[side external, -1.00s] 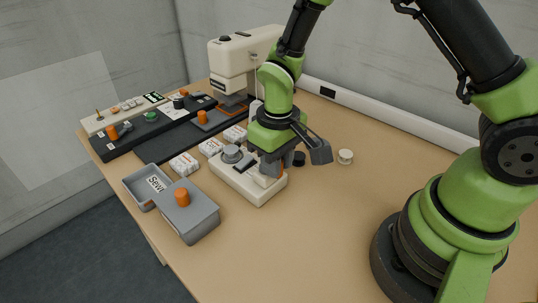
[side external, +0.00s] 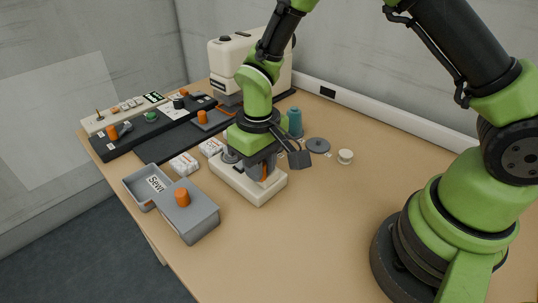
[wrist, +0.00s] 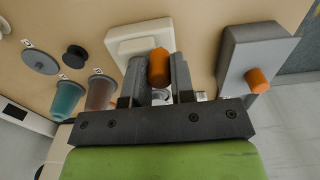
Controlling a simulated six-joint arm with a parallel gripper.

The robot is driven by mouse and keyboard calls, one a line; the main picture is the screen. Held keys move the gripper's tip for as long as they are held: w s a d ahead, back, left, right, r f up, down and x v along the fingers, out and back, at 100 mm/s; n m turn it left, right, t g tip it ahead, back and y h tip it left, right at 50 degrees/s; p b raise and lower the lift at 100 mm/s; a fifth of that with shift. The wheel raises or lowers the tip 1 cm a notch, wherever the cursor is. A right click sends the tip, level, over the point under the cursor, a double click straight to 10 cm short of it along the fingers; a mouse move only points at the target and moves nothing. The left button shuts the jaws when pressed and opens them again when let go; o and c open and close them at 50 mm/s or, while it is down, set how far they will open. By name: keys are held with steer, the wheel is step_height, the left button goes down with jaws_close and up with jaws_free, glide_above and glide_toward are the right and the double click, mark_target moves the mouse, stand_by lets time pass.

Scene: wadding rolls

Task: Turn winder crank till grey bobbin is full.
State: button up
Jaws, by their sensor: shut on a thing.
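The winder is a cream block (side external: 250,191) on the table in front of the arm; it also shows in the wrist view (wrist: 128,35). My gripper (side external: 264,172) is low over its right part. Its fingers are shut on the orange crank handle (wrist: 158,68), one finger on each side of it in the wrist view. In the side view the handle shows only as a small orange patch. The grey bobbin (side external: 229,156) is at the winder's left end, partly hidden by my gripper; how much thread it holds cannot be told.
A grey box with an orange knob (side external: 195,217) and an open grey tray (side external: 140,190) stand left of the winder. White labelled packs (side external: 184,164) lie behind. A teal spool (side external: 295,122), grey disc (side external: 318,145) and white spool (side external: 345,157) stand right. The front table is clear.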

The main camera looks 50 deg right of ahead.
steer(key=shift+w+a, duration=0.15)
steer(key=shift+w, duration=0.65)
steer(key=shift+w+d, duration=0.3)
steer(key=shift+w, duration=0.6)
steer(key=shift+d, duration=0.1)
steer(key=shift+w+d, duration=0.5)
steer(key=shift+d, duration=0.25)
